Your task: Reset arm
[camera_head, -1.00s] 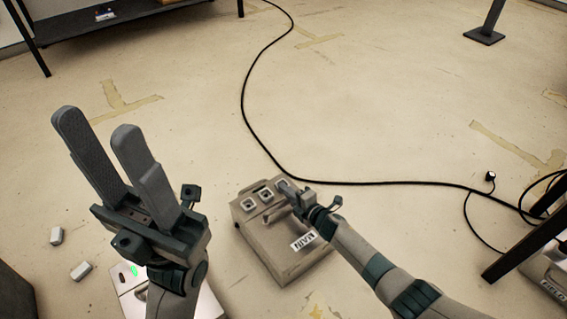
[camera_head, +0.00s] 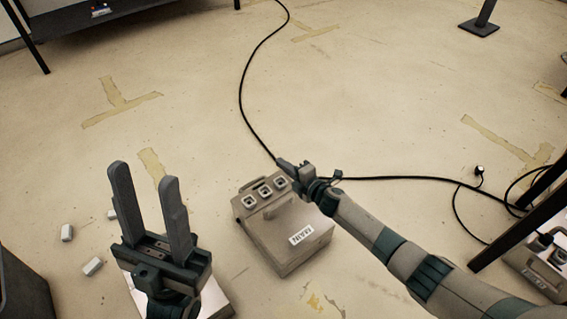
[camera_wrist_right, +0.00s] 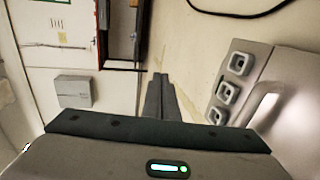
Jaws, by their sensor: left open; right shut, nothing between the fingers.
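My left gripper (camera_head: 146,200) is at the lower left of the head view, pointing up, its two long fingers apart with nothing between them. My right gripper (camera_head: 283,163) is above the back edge of the beige box labelled MAIN (camera_head: 280,244). In the right wrist view its two dark fingers (camera_wrist_right: 158,78) lie together with nothing held. The MAIN box has a row of square sockets along its back, and they also show at the right of the right wrist view (camera_wrist_right: 228,92).
A black cable (camera_head: 242,90) runs across the floor behind the MAIN box. Another box (camera_head: 548,255) sits at the right edge by a dark table leg. A pale box (camera_head: 215,299) is partly hidden behind my left gripper.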

